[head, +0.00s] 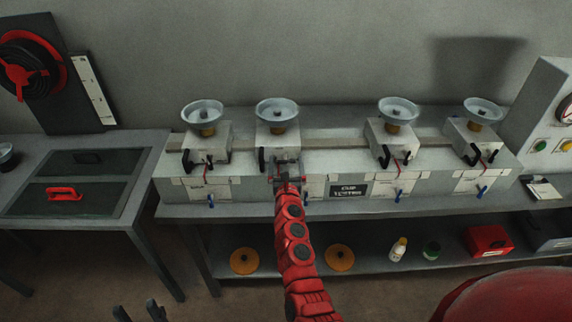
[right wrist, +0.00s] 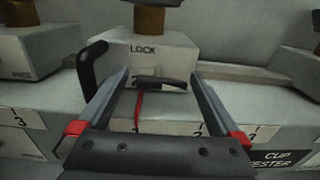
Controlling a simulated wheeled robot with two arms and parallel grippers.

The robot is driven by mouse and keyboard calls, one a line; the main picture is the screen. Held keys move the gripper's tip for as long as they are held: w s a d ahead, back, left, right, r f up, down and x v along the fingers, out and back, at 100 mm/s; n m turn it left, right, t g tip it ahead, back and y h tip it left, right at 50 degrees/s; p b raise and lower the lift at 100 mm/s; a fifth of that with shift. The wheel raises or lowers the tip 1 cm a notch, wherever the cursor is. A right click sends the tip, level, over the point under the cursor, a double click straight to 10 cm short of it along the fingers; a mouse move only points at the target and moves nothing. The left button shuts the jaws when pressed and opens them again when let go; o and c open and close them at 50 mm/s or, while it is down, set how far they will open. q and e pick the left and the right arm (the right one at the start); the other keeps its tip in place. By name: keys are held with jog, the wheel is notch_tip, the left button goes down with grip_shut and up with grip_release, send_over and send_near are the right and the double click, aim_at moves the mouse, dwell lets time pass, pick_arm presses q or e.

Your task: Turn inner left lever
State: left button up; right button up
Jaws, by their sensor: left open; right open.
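The inner left station is a white box (head: 277,136) with a grey dish (head: 277,111) on top, second from the left. In the right wrist view, its front carries a short black lever (right wrist: 162,82) below the word LOCK, with a red strip beneath it. A curved black handle (right wrist: 90,66) is on the box's left side. My right gripper (right wrist: 158,88) is open, its fingers on either side of the front lever; contact is unclear. In the head view my right gripper (head: 287,163) hides the box's front. My left gripper (head: 138,311) is open and empty at the bottom left.
Similar stations stand at the outer left (head: 208,140), inner right (head: 389,140) and outer right (head: 470,137). Small blue levers (head: 397,197) line the bench front. A side table (head: 140,160) is at left; a red box (head: 487,240) sits on the lower shelf.

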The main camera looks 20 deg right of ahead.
jog(key=shift+w+d, duration=0.1)
jog(key=shift+w, duration=0.15)
jog(key=c, duration=1.3)
